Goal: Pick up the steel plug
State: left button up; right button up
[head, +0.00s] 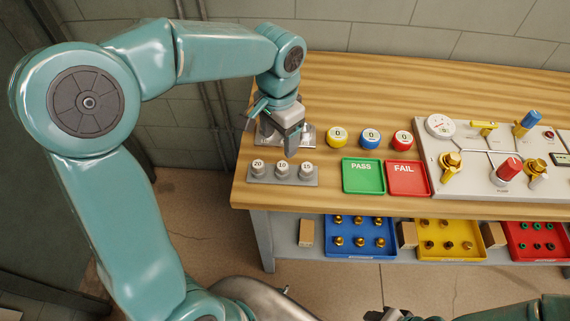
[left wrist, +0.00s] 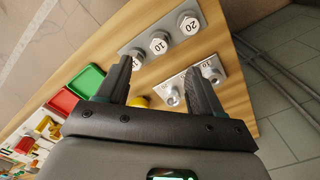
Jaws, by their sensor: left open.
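My left gripper (head: 290,141) is open and points down at the left end of the bench. It hovers over a small steel plate (head: 307,135), hiding much of it. In the left wrist view the open jaws (left wrist: 160,88) frame a small silver plug (left wrist: 172,97) on that plate, nearer the right finger, with nothing gripped. A second silver piece (left wrist: 210,68) stands on the same plate, beyond the right finger. I cannot tell which of these is the steel plug meant.
A grey holder (head: 283,181) with pieces marked 20, 10 and 15 stands in front. Yellow, blue and red round pieces (head: 370,138) stand right, behind the green PASS tray (head: 362,177) and red FAIL tray (head: 408,178). A valve panel (head: 490,185) lies further right.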

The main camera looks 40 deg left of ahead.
pick_arm(q)
send_over(282, 165)
jog(key=f, duration=0.4)
jog(key=shift+s+f, duration=0.35)
jog(key=shift+f, duration=0.05)
jog(key=shift+w+f, duration=0.1)
jog(key=shift+f, duration=0.4)
jog(key=f, duration=0.4)
jog(key=shift+w+f+p, duration=0.35)
jog(key=shift+p, duration=0.05)
jog(key=shift+s+r, duration=0.1)
jog(key=shift+s, duration=0.15)
jog(key=shift+c, duration=0.8)
jog(key=shift+w+d, duration=0.1)
jog(key=shift+w, duration=0.1)
jog(key=c, duration=1)
jog(key=shift+c, duration=0.2)
jog(key=shift+r, duration=0.1)
